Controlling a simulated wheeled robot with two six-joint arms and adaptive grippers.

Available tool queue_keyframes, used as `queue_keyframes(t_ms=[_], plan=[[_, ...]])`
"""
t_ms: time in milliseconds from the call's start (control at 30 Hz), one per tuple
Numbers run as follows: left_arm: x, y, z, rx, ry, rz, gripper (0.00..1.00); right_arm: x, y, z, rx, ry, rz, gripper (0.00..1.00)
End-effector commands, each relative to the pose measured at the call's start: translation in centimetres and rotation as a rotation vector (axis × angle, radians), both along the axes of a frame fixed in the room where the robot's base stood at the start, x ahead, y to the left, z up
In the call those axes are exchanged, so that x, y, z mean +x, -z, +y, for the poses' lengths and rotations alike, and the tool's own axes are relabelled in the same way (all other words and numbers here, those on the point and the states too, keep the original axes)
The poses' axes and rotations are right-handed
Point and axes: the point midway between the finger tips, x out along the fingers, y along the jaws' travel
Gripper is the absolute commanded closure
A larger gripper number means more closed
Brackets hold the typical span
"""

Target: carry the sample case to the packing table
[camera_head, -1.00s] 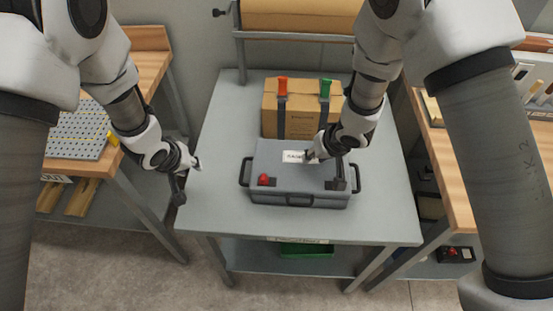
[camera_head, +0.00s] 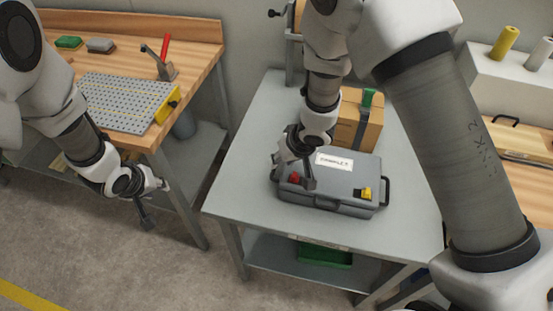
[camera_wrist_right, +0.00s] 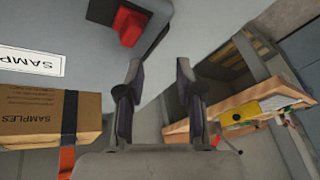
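The grey sample case (camera_head: 349,199) lies flat and closed on a grey table (camera_head: 240,185). It has a white label, a red latch (camera_head: 294,178) at its left front, a yellow latch (camera_head: 362,193) at its right front and a dark handle at its right end. My right gripper (camera_head: 295,178) is at the left front of the case by the red latch. In the right wrist view its fingers (camera_wrist_right: 159,72) are apart and empty, with the red latch (camera_wrist_right: 131,27) just beyond them. My left gripper (camera_head: 155,203) is open and empty beside the wooden bench.
A cardboard box (camera_head: 371,130) with a green-buckled strap stands behind the case. A wooden bench (camera_head: 203,58) at the left holds a perforated plate (camera_head: 122,101) and a red-handled clamp (camera_head: 163,60). A green bin (camera_head: 325,254) sits on the lower shelf. Floor shows at the lower left.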

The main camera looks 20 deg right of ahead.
Motion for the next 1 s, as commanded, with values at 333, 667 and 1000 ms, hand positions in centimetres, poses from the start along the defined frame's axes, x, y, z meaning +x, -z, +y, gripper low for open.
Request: queue_keyframes(t_ms=[333, 667, 1000], plan=[[0.0, 0.0, 0.0, 0.000, 0.000, 0.000, 0.64, -3.0, -7.6, -2.0, 0.000, 0.008, -0.006, 0.64], [0.0, 0.0, 0.0, 0.000, 0.000, 0.000, 0.64, -4.2, -10.2, -2.7, -0.002, 0.012, -0.001, 0.64], [0.0, 0.0, 0.0, 0.000, 0.000, 0.000, 0.64, -4.2, -10.2, -2.7, -0.002, 0.012, -0.001, 0.64]])
